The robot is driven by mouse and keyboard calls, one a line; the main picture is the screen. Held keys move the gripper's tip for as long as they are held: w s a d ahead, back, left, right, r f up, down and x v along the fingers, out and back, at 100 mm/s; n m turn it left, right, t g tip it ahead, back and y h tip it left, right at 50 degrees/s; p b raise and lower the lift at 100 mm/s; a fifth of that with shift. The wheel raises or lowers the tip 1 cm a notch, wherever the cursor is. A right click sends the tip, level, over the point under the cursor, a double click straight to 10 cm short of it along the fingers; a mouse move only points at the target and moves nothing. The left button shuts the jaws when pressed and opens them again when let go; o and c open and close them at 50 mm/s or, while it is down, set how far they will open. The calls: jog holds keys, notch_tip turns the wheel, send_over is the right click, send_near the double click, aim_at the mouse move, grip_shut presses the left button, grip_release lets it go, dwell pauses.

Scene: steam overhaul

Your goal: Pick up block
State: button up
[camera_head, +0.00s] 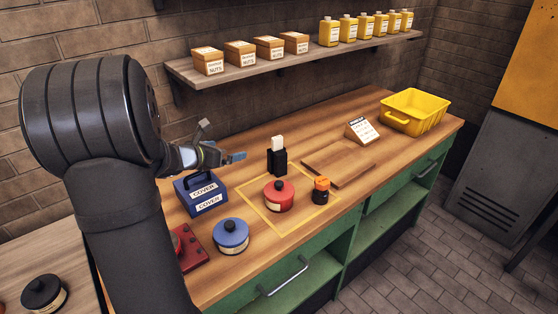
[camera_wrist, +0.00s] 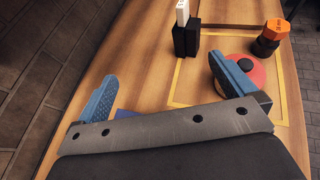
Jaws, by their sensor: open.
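I cannot tell for sure which thing is the block. A black block-shaped piece (camera_head: 277,162) with a white upright piece (camera_head: 278,142) in its top stands near the back of a yellow outlined square on the bench. It also shows in the wrist view (camera_wrist: 186,40), beyond my fingers. A blue box labelled COVER (camera_head: 201,194) with a handle sits to its left. My gripper (camera_head: 222,142) is above the bench, left of the black piece and above the blue box. In the wrist view my gripper (camera_wrist: 163,76) has its blue fingers wide apart, with nothing between them.
A red lidded pot (camera_head: 279,196) and an orange-and-black jar (camera_head: 321,190) stand near the black piece. A blue pot (camera_head: 230,236) is at the front. A wooden board (camera_head: 340,162), sign (camera_head: 362,130) and yellow bin (camera_head: 414,111) are rightward. A loaded shelf (camera_head: 300,67) hangs above.

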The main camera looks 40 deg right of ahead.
jog(key=shift+c, duration=0.4)
jog(key=c, duration=0.4)
jog(key=d+r+m+g, duration=0.4)
jog(key=d+m+g, duration=0.1)
jog(key=d, duration=0.5)
jog(key=m+y, duration=0.1)
jog(key=y, duration=0.7)
send_over(279, 150)
jog(key=w+a, duration=0.1)
jog(key=a, duration=0.1)
notch_tip(279, 150, down, 9)
jog(key=shift+r, duration=0.15)
jog(key=shift+s+x, duration=0.2)
jog(key=shift+x, duration=1.15)
jog(key=shift+s+x, duration=0.15)
jog(key=shift+x, duration=1.15)
